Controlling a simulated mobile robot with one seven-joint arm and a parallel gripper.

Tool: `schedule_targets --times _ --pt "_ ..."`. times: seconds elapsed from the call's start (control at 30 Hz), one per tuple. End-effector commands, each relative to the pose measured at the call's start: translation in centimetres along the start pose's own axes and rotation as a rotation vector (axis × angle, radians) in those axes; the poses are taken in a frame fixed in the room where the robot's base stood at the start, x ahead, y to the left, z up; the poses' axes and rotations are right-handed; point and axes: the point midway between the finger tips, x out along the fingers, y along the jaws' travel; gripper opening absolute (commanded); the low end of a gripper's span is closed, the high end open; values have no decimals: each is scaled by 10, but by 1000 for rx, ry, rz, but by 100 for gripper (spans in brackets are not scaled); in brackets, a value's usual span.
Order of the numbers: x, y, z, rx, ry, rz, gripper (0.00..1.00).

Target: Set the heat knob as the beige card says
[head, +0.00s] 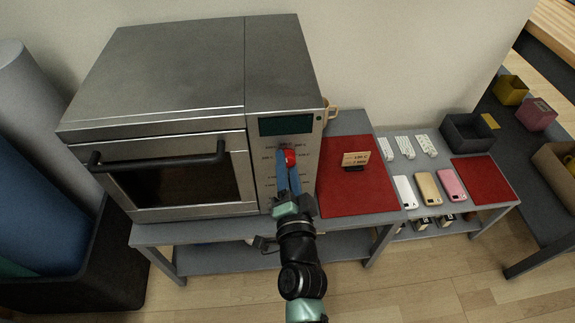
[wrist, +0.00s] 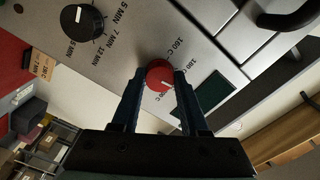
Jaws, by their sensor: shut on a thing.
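The red heat knob (head: 291,158) is on the control panel of the grey oven, below its dark display. In the wrist view the knob (wrist: 158,72) lies between the two blue fingers of my gripper (wrist: 160,80), which is shut on it. The head view also shows my gripper (head: 287,163) at the panel. A white mark on the knob points toward the lower right in the wrist view, on the 180 C and 200 C side; its exact setting is unclear. The beige card (head: 356,158) stands on the red mat; its small print is hard to read.
A black knob (wrist: 83,22) with minute labels is on the same panel. The oven door handle (head: 160,157) sticks out to the left. The red mat (head: 345,195) is otherwise mostly bare. Phones and a dark bin (head: 465,135) are on the table to the right.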

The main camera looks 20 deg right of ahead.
Motion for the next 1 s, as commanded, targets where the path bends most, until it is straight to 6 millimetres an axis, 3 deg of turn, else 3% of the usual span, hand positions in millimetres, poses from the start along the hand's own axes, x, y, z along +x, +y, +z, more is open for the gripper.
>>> schedule_targets --times 0.33,0.87,0.9,1.0 --pt "0 1 0 131 -1 2 0" --pt "0 1 0 150 -1 2 0" --pt "0 1 0 149 -1 2 51" --pt "0 1 0 149 -1 2 69"
